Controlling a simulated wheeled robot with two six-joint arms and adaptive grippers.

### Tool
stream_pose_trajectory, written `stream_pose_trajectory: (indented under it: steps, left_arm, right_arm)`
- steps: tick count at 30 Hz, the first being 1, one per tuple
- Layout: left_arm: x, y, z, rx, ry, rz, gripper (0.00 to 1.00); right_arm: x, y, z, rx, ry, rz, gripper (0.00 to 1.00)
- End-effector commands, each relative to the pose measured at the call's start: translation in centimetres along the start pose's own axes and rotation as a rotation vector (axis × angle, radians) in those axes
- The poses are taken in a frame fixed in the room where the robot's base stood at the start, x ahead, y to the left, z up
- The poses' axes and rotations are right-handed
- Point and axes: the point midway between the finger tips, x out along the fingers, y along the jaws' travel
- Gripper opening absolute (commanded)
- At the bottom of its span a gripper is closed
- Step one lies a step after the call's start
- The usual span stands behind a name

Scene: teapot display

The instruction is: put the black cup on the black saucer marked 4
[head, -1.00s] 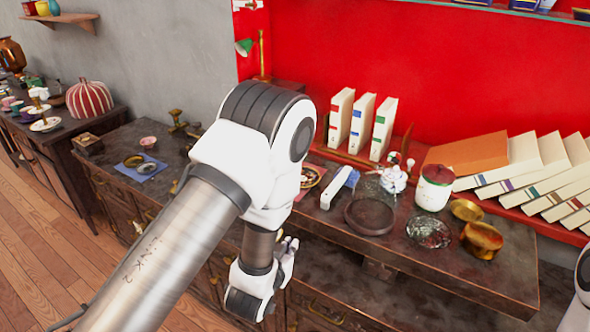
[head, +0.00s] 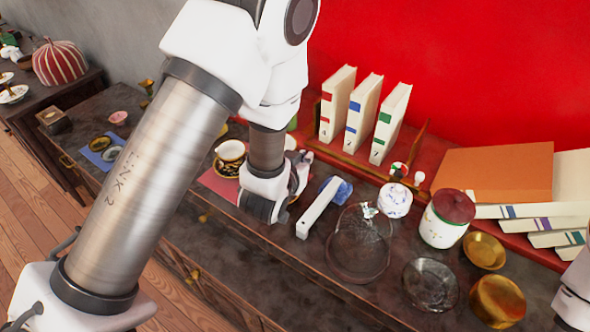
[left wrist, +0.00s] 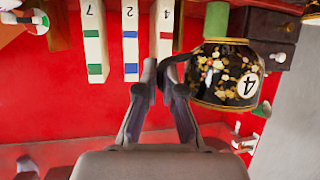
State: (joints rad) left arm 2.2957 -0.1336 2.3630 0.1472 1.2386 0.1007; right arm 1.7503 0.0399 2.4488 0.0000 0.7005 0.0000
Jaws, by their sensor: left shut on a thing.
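The black cup (head: 231,151), with a gold rim and white inside, shows just left of my left wrist in the head view. In the left wrist view the cup (left wrist: 225,75) has gold and pale spots and a round label 4. My left gripper (left wrist: 165,72) is shut on the cup at its handle side. The black and gold saucer (head: 221,169) shows below the cup on a reddish mat. The cup covers most of it, and I cannot tell whether they touch. Its mark is hidden. My right gripper is out of view.
A white bar-shaped thing (head: 318,207), a clear glass dome (head: 358,247) and a white jar with a red lid (head: 445,220) stand right of my gripper. Upright books (head: 365,115) stand behind. A blue mat (head: 97,156) lies to the left.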

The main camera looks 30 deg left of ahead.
Motion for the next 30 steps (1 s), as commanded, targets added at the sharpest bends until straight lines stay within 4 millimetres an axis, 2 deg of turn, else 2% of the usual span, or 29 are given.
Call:
stream_pose_trajectory:
  steps: [6, 15, 26, 29, 30]
  left_arm:
    - [1.6, 0.0, 4.2, 0.0, -0.006, 0.0, 0.0]
    - [3.4, 0.0, 8.7, 0.0, -0.005, 0.0, 0.0]
    - [3.8, 0.0, 9.4, 0.0, -0.001, 0.0, 0.0]
    - [3.7, 0.0, 9.3, 0.0, -0.002, 0.0, 0.31]
    - [3.8, 0.0, 9.3, 0.0, -0.002, 0.0, 0.31]
  right_arm:
    - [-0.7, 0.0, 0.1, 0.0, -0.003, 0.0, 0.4]
    - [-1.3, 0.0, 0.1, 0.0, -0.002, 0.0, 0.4]
    - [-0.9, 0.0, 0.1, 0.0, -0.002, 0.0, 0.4]
    - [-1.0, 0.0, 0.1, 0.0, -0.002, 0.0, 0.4]
    - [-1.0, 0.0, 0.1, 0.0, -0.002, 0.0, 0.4]
